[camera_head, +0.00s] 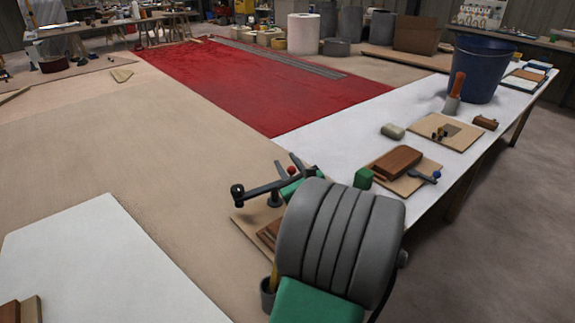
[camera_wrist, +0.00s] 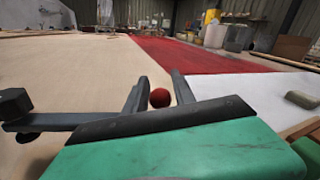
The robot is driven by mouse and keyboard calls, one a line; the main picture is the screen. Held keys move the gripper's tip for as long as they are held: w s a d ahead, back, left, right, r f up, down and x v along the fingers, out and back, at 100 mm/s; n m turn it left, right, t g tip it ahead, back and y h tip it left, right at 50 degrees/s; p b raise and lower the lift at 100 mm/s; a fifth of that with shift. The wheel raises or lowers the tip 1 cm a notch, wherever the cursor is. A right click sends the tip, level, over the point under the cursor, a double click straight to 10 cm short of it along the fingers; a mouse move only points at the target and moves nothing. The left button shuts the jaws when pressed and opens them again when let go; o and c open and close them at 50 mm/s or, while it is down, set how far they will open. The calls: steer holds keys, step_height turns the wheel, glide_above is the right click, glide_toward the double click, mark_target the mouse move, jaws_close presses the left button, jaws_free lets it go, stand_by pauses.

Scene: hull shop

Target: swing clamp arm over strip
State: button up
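The toggle clamp's black arm (camera_head: 262,188) reaches out to the left in the head view, with a dark pad at its tip. It also shows at the left of the wrist view (camera_wrist: 50,121). Its red ball knob (camera_head: 291,170) sits between my gripper's fingers (camera_head: 290,163). In the wrist view the knob (camera_wrist: 160,97) lies between the two spread fingers (camera_wrist: 158,88), with a narrow gap visible on the right. Brown wooden strips (camera_head: 268,234) lie on a board (camera_head: 243,222) below the clamp, partly hidden by my arm. The clamp's base is mostly hidden.
A blue bucket (camera_head: 480,70) and brush (camera_head: 453,97) stand farther back. The tan surface (camera_head: 120,140) left of the clamp is clear.

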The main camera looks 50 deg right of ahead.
steer(key=shift+c, duration=0.2)
jaws_close()
stand_by(1.1)
